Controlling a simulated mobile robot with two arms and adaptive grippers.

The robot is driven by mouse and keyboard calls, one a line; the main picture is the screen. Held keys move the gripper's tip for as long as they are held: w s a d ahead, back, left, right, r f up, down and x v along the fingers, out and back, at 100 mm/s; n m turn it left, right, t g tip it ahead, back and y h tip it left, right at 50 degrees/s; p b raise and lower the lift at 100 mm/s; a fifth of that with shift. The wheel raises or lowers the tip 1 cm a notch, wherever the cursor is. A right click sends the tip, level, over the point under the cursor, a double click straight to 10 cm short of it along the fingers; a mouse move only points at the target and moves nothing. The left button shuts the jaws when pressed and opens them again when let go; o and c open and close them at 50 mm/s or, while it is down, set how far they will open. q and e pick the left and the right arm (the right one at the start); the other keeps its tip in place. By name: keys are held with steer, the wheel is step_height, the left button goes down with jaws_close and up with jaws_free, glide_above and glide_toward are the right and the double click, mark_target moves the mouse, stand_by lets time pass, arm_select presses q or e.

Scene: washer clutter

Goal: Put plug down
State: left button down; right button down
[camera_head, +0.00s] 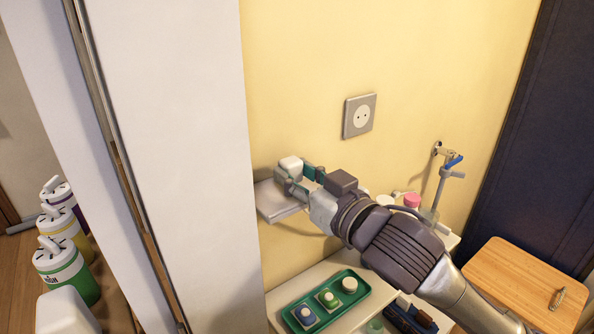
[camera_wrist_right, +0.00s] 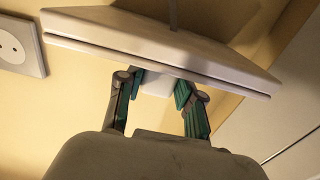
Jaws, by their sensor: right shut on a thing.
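The white plug (camera_head: 290,164) is at the small white wall shelf (camera_head: 270,200) in the head view. My right gripper (camera_head: 297,176) is shut on it, with its teal fingers on either side. In the right wrist view, the plug (camera_wrist_right: 155,84) shows between the fingers (camera_wrist_right: 158,92), close to the edge of the shelf (camera_wrist_right: 150,35). The fingers hide part of the plug, and I cannot tell whether it touches the shelf. My left gripper is not in view.
A wall socket (camera_head: 359,116) is above right of the shelf. Below are a green tray (camera_head: 352,305) with small items, a pink-lidded jar (camera_head: 411,200), a tap (camera_head: 446,180) and a wooden board (camera_head: 520,275). A white panel (camera_head: 180,130) stands close on the left.

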steer(key=shift+f, duration=0.55)
steer(key=c, duration=0.7)
jaws_free()
steer(key=shift+c, duration=0.2)
